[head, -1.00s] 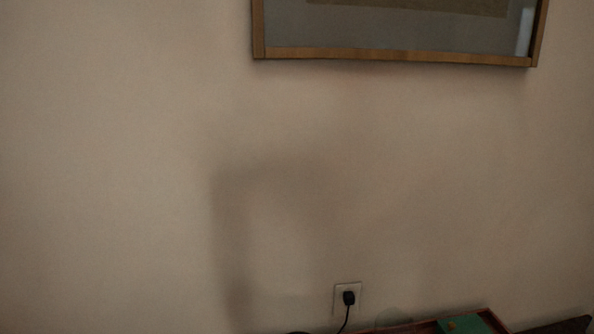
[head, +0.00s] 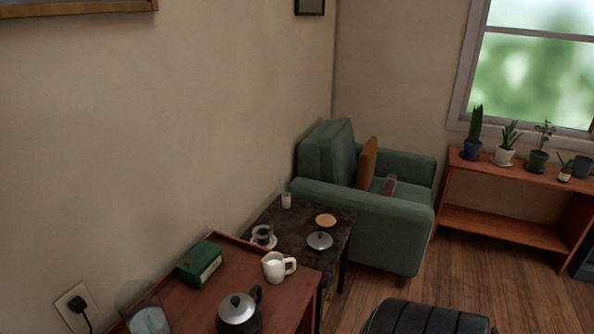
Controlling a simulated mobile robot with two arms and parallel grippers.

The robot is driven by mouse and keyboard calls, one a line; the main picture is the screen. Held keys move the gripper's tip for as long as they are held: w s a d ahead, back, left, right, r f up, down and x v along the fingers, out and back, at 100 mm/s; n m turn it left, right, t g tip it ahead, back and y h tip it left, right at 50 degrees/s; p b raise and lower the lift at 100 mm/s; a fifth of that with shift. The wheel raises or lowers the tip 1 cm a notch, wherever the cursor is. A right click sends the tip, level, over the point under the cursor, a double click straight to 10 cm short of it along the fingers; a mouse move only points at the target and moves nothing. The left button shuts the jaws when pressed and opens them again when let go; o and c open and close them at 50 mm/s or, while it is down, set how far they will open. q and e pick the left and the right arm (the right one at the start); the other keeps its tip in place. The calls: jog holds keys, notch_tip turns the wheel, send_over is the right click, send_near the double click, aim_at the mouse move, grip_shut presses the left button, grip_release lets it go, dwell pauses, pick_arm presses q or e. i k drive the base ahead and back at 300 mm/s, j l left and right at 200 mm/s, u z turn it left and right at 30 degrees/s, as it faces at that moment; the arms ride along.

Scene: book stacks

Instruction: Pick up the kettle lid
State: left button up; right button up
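A round silver lid with a dark knob (head: 319,240) lies on the dark side table (head: 290,226). A dark kettle (head: 239,314) with a silver top and a dark knob stands on the reddish wooden table (head: 268,300) in front, cut off by the bottom edge. I cannot tell for sure which of the two is the kettle lid. Neither of my grippers is in view.
A white mug (head: 277,266) and a green box (head: 199,263) stand on the wooden table. The side table also holds a cup on a saucer (head: 263,238) and a tan disc (head: 326,220). A green armchair (head: 385,215) is behind. Wooden floor (head: 470,265) shows at right.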

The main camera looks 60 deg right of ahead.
aim_at(319, 240)
jog(key=k+z, duration=0.25)
jog(key=k+l+z, duration=0.25)
jog(key=k, duration=0.15)
jog(key=i+l+z, duration=0.15)
jog(key=z, duration=0.25)
jog(key=i+l+z, duration=0.15)
jog(key=z, duration=0.25)
jog(key=i+z, duration=0.25)
jog(key=z, duration=0.2)
